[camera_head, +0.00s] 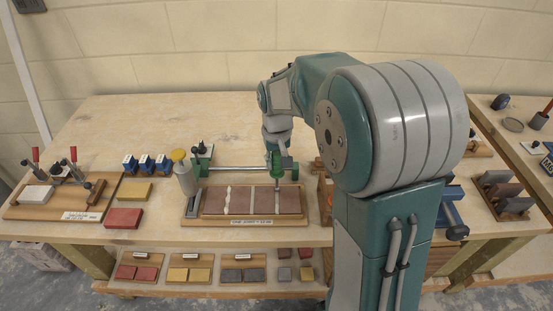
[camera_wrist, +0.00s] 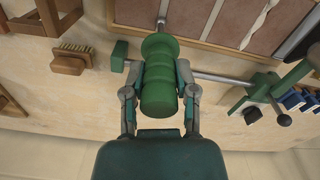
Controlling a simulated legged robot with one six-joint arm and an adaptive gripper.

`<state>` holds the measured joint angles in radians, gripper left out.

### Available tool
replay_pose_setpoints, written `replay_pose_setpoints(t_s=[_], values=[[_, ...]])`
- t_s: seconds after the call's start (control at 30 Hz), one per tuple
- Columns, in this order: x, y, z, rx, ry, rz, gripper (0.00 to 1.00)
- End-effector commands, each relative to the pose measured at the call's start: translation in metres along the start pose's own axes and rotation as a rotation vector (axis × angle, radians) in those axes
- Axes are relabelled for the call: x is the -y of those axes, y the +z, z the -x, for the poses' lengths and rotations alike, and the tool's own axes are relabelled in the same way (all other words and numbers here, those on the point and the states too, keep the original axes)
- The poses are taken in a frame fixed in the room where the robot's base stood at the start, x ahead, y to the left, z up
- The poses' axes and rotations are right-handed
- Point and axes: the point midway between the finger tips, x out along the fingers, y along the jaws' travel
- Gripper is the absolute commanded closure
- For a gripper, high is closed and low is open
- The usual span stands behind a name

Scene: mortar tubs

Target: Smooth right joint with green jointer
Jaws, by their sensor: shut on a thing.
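The green jointer (camera_head: 276,166) is upright in my gripper, its ribbed green handle (camera_wrist: 158,75) filling the space between the fingers in the wrist view. My gripper (camera_wrist: 160,88) is shut on this handle. The jointer's metal shank (camera_wrist: 162,18) points down at the brown tile panel (camera_head: 264,202), over the right joint. Whether the tip touches the joint cannot be told. The left joint (camera_head: 227,199) holds raised, lumpy white mortar, also seen in the wrist view (camera_wrist: 260,22). The middle joint (camera_head: 252,200) looks flat and pale grey.
A steel clamp bar (camera_head: 235,168) with green ends runs along the panel's far side, close to the jointer. Yellow (camera_head: 135,191) and red (camera_head: 123,218) blocks lie further left. A brush (camera_wrist: 75,52) lies beside the panel.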

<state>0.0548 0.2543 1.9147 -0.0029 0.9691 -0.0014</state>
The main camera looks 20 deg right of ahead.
Motion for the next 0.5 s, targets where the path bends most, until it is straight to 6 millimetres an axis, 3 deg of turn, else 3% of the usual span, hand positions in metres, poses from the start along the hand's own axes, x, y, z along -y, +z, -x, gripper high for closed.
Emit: replay_pose_setpoints(t_s=[0.5], values=[[0.0025, 0.01, -0.0027, 0.008, 0.0, 0.0, 1.0]])
